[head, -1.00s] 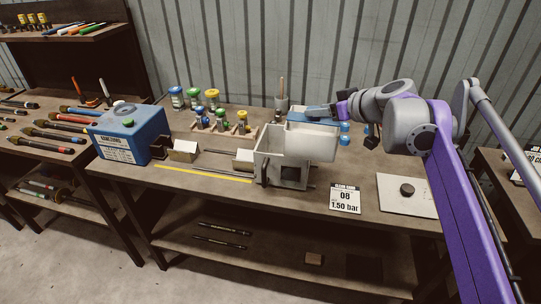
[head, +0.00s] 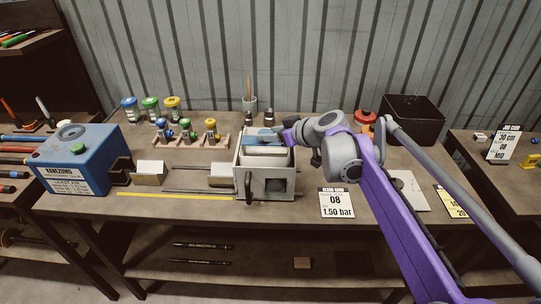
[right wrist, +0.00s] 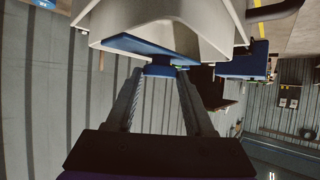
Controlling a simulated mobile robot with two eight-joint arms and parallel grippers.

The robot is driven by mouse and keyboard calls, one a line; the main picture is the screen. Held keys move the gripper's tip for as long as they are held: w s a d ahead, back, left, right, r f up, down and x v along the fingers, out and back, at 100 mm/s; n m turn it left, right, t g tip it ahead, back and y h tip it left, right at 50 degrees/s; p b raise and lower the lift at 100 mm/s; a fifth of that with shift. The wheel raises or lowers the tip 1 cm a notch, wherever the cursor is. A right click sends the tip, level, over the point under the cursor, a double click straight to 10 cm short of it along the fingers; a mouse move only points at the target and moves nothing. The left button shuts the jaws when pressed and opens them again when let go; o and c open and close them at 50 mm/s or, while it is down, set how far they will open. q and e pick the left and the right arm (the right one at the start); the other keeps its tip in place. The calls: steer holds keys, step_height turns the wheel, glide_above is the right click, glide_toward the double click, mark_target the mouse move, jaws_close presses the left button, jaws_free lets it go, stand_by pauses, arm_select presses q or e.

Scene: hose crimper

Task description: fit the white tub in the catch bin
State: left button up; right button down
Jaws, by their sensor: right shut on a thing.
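The catch bin (head: 284,186) is a grey open-topped metal box at the middle front of the bench, with a dark square window in its front. The white tub (head: 265,150) sits in the bin's mouth, between the walls, its pale upper part showing. Whether it rests on the bin floor is hidden. My right gripper (head: 281,131) is at the tub's back side. In the right wrist view its fingers (right wrist: 163,72) are shut on a blue tab of the white tub (right wrist: 165,25). My left gripper is not in view.
A blue machine (head: 80,160) stands left, with metal blocks (head: 150,172) and rods between it and the bin. A rack of small bottles (head: 187,138) is behind. A black crate (head: 413,119) stands at the back right.

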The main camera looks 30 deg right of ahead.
step_height(320, 180, down, 7)
steer(key=shift+r+b, duration=0.15)
steer(key=shift+b, duration=0.15)
steer(key=shift+c, duration=1.4)
jaws_free()
steer(key=shift+r, duration=0.1)
steer(key=v, duration=1.2)
steer(key=shift+p, duration=0.4)
